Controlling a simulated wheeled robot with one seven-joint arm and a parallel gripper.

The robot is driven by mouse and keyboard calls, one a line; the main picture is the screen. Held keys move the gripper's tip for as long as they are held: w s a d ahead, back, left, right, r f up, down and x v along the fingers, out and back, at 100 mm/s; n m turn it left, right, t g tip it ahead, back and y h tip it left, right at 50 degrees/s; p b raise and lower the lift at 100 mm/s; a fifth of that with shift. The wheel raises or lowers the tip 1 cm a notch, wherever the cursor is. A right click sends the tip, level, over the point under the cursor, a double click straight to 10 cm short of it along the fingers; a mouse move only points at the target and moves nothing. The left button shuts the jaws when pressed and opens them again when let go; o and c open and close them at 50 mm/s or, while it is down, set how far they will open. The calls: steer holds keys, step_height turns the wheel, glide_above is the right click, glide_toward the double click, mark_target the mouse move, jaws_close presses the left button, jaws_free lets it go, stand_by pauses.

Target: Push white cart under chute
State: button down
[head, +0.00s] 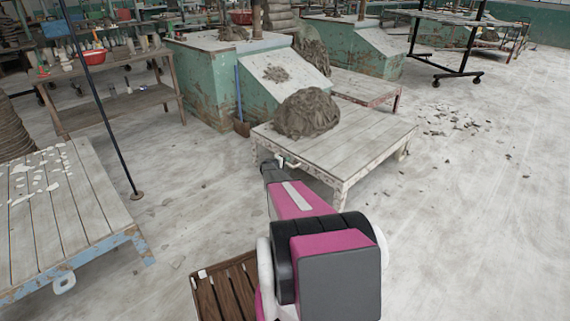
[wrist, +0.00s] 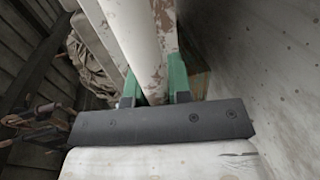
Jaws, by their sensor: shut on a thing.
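The white cart (head: 375,140) is a low, worn plank-topped cart with a mound of grey-brown clay (head: 305,113) on it. It stands on the floor in front of a green machine (head: 205,88) with a pale sloping chute (head: 262,75). The cart is in front of the chute's lower end, partly hiding it. My gripper (head: 283,162) is at the cart's near left edge. In the wrist view, the green fingertips of my gripper (wrist: 155,88) are shut on a chipped white bar of the cart (wrist: 135,30). The exact grip contact is partly hidden.
A second low cart (head: 368,88) stands behind, near another green machine (head: 350,45). A plank table with blue edges (head: 55,215) is at left, a thin dark pole (head: 100,100) beside it. Scraps (head: 455,118) lie on the right floor, otherwise mostly open.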

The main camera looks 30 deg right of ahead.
steer(key=shift+w+d, duration=0.1)
steer(key=shift+d, duration=0.15)
steer(key=c, duration=1.1)
jaws_free()
steer(key=shift+d, duration=0.1)
steer(key=shift+o, duration=0.2)
steer(key=shift+a, duration=0.2)
steer(key=v, duration=1)
steer(key=shift+a, duration=0.3)
steer(key=s+a+r+m+g+y, duration=0.1)
steer(key=s+a+r+y, duration=0.4)
steer(key=s+a+r, duration=0.4)
steer(key=s+a+r+m+g+y, duration=0.1)
steer(key=s+a+r+g+y, duration=0.1)
steer(key=s+a+r+y, duration=0.3)
steer(key=s+a+r+m+g+y, duration=0.1)
steer(key=s+a+r+y, duration=0.3)
steer(key=s+a+r, duration=0.9)
steer(key=s+a, duration=0.5)
steer(key=s, duration=0.6)
steer(key=s+a, duration=0.4)
steer(key=s, duration=0.7)
steer(key=shift+s+a+r+m+g+y, duration=0.2)
steer(key=shift+a+r+m+g+y, duration=0.1)
steer(key=shift+a+r+g+y, duration=0.1)
